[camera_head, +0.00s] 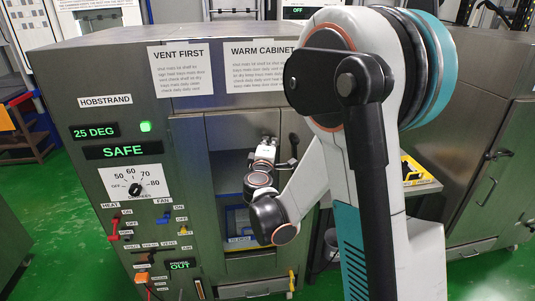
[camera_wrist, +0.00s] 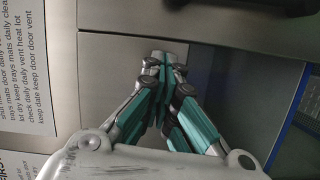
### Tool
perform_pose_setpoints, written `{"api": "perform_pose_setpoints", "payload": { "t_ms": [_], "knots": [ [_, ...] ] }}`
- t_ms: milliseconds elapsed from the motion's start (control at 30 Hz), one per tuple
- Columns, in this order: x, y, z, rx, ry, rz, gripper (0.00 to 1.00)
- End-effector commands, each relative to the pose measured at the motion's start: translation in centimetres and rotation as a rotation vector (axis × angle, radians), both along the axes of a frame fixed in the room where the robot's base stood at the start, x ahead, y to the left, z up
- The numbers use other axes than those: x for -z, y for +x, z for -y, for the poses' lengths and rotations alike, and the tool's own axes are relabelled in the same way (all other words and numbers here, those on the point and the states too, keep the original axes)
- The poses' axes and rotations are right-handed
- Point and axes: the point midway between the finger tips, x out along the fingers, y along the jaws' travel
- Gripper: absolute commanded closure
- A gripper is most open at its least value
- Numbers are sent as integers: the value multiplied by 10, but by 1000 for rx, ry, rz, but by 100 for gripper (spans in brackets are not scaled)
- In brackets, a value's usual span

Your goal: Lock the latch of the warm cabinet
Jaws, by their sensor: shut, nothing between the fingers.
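The warm cabinet (camera_head: 189,133) is a steel unit with a "WARM CABINET" sign (camera_head: 260,68) above a recessed front. The recess looks open, with a bluish interior (camera_head: 228,163). A small black lever (camera_head: 293,142) shows at the right edge of the recess, behind my gripper; I cannot tell if it is the latch or how it is set. My gripper (camera_head: 265,152) is in front of the recess. In the wrist view, its teal fingers (camera_wrist: 163,66) are together and empty, pointing at a plain steel panel (camera_wrist: 120,70). No latch is clear in that view.
The control panel (camera_head: 135,185) at left has a dial, switches, a green lamp and displays reading "25 DEG" and "SAFE". A steel cabinet (camera_head: 465,130) with a black handle (camera_head: 499,155) stands at right. Green floor is open at left.

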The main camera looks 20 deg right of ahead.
Motion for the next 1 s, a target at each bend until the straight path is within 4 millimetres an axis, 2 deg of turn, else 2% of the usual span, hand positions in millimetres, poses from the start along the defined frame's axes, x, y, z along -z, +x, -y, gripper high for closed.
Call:
{"api": "perform_pose_setpoints", "payload": {
  "t_ms": [100,300,1000],
  "knots": [
    [3,-6,19,4,1,0,100],
    [4,-12,35,2,1,0,100],
    [1,-15,45,2,43,12,100]
  ]
}}
